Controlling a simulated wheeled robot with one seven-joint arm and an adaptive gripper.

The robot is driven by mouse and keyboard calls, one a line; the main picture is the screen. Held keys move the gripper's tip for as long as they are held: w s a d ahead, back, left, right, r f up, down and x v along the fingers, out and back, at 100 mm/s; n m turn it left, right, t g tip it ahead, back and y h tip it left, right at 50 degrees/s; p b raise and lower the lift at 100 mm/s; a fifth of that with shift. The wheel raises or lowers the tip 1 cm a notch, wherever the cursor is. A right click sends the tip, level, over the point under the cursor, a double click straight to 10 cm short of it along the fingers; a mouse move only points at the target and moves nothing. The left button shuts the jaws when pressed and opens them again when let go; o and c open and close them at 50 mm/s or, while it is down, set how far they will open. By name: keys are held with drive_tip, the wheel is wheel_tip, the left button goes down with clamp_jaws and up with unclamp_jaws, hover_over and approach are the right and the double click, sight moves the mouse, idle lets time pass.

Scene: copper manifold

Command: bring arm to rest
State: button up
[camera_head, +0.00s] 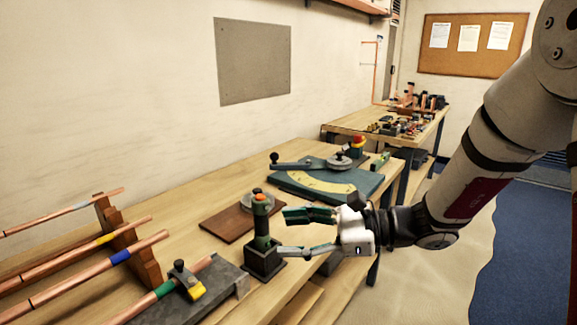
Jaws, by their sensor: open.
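My arm comes in from the right edge, and my gripper (293,232) is at its end over the front edge of the workbench (190,230). The gripper is open, its two fingers pointing left and spread apart. Close to the fingertips stands an upright green tool (261,225) with an orange top, set in a dark square holder (263,261). The fingers appear just right of this tool and holder; I cannot tell whether they touch. Nothing shows held between the fingers.
Copper pipes (90,270) with coloured bands lie on a wooden rack (128,243) at left. A clamp block (215,285) sits near the front. A bending tool with a yellow scale (318,183) lies behind my gripper. A second bench (372,123) stands farther back. Floor at right is open.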

drive_tip(key=s+d+r+n+g+h+p, duration=0.1)
drive_tip(key=s+n+g+h, duration=0.15)
drive_tip(key=s+n, duration=0.4)
drive_tip(key=s+d+r+n+g+h, duration=0.1)
drive_tip(key=s+d+n+h, duration=0.2)
drive_tip(key=s, duration=0.6)
drive_tip(key=s+d+r+n+t+h, duration=0.1)
drive_tip(key=s+d+n+t+h, duration=0.1)
drive_tip(key=s+d+n+h, duration=0.2)
drive_tip(key=s+d+r+n+t+h+p, duration=0.1)
drive_tip(key=s+d+n+h, duration=0.3)
drive_tip(key=d, duration=0.5)
drive_tip(key=shift+s+d+r+t+h, duration=0.2)
drive_tip(key=shift+r+t+h, duration=0.6)
drive_tip(key=shift+h, duration=0.25)
drive_tip(key=shift+f, duration=0.1)
